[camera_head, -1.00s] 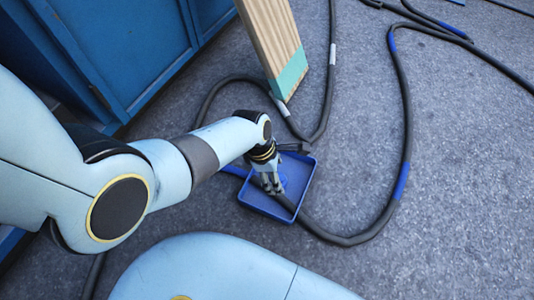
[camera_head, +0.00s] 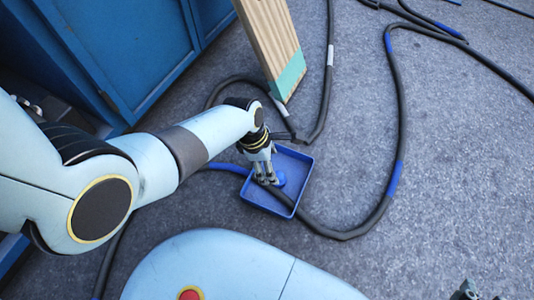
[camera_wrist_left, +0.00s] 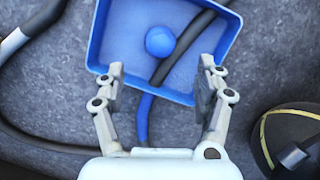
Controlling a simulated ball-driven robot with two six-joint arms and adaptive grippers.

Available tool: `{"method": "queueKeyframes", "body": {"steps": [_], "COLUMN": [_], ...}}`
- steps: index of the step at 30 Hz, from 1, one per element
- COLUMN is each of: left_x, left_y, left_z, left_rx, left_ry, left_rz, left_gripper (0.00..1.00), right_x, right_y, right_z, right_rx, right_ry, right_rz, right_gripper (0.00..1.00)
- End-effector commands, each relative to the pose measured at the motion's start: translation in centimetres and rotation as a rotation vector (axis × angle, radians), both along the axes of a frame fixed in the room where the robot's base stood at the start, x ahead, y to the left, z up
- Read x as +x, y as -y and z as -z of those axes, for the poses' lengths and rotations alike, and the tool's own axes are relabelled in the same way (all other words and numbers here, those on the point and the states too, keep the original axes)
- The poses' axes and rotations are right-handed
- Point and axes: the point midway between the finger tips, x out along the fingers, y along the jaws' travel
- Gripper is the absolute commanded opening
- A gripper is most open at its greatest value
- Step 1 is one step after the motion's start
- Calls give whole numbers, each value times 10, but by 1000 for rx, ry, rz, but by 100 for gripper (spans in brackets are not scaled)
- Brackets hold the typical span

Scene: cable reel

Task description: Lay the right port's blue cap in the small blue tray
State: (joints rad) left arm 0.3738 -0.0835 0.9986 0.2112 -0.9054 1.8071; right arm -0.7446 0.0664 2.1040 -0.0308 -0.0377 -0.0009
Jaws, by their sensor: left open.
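The blue cap (camera_head: 279,178), a small round piece, lies inside the small blue tray (camera_head: 306,178). The wrist view also shows the cap (camera_wrist_left: 160,41) well inside the tray's walls (camera_wrist_left: 95,40). My left gripper (camera_head: 267,180) is over the tray's left part. In the wrist view its two fingers (camera_wrist_left: 160,88) are wide apart with nothing between them, and the cap lies beyond the fingertips, apart from them. A grey piece at the bottom right corner (camera_head: 468,290) may be part of my right gripper; its jaws cannot be made out. The right port is not seen.
A black cable with blue bands (camera_head: 402,100) loops across the grey floor and crosses at the tray (camera_wrist_left: 185,45). A wooden board with a teal end (camera_head: 270,45) stands behind the tray. Blue cabinets (camera_head: 130,50) stand at the left. The floor at right is mostly clear.

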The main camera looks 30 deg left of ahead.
Motion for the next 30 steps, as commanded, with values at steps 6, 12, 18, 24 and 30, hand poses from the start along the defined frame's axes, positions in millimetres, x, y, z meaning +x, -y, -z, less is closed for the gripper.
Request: {"method": "queueKeyframes", "body": {"steps": [6, 12, 18, 24, 30], "left_x": [0, -2, -3, -13, -73], "left_y": [-5, -6, -7, -15, -65], "left_z": [-21, -26, -26, -25, -53], "left_rx": [1, 1, 0, 24, 249], "left_ry": [4, 2, 0, 38, 310], "left_rz": [0, 0, 0, 63, 564], "left_gripper": [71, 71, 71, 71, 71], "right_x": [18, 19, 19, 19, 19], "right_y": [2, 3, 3, 3, 3], "right_z": [-17, -20, -19, -20, -20], "right_rx": [-3, -6, -7, -7, -7], "right_ry": [-110, -176, -191, -190, -189], "right_rz": [11, 15, 16, 16, 16], "right_gripper": [37, 37, 37, 37, 37]}}
